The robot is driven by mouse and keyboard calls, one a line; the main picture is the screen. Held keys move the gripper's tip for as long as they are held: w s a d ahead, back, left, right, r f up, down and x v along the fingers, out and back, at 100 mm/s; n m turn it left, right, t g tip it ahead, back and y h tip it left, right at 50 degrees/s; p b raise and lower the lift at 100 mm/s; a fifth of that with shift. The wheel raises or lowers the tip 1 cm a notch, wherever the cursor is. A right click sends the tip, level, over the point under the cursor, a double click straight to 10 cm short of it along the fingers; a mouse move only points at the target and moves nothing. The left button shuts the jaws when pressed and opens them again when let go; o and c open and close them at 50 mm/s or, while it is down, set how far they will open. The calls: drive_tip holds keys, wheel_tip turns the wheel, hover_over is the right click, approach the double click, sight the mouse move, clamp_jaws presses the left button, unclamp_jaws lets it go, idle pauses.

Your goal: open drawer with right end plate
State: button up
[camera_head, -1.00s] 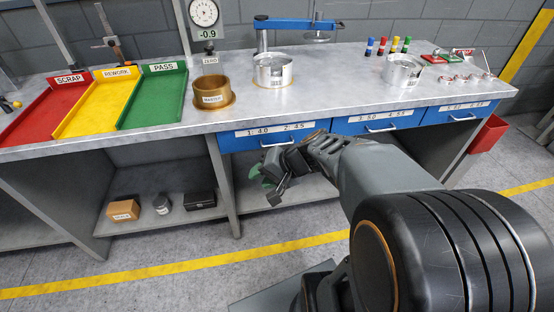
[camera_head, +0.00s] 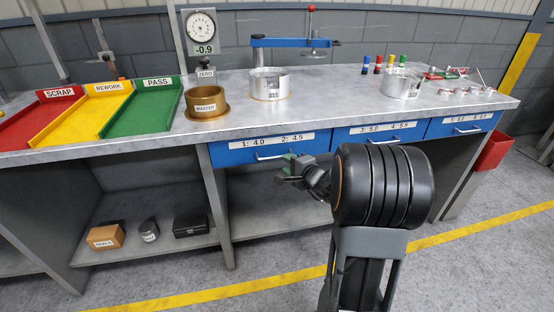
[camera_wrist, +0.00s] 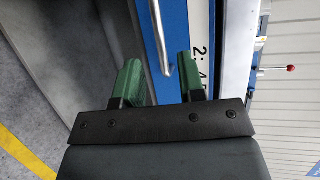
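Three blue drawers sit under the bench top and look shut. The left drawer (camera_head: 230,154) is labelled "1: 4.0" and "2: 4.5", the middle drawer (camera_head: 350,140) "3: 5.0" and "4: 5.5", and the right drawer (camera_head: 440,129) appears to read 6.0 and 6.5. My gripper (camera_head: 288,162) is at the left drawer's handle (camera_head: 268,156), partly hiding it. End plates are not identifiable.
On the bench stand red, yellow and green trays (camera_head: 140,119), a brass master ring (camera_head: 206,103), a dial gauge (camera_head: 201,30) and silver cylindrical parts (camera_head: 269,86). A lower shelf (camera_head: 150,243) holds small boxes. A red bin (camera_head: 492,150) hangs at right. Floor in front is clear.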

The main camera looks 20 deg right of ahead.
sight(277, 157)
drive_tip(key=shift+x, duration=3.6)
drive_tip(key=shift+s, duration=0.1)
clamp_jaws()
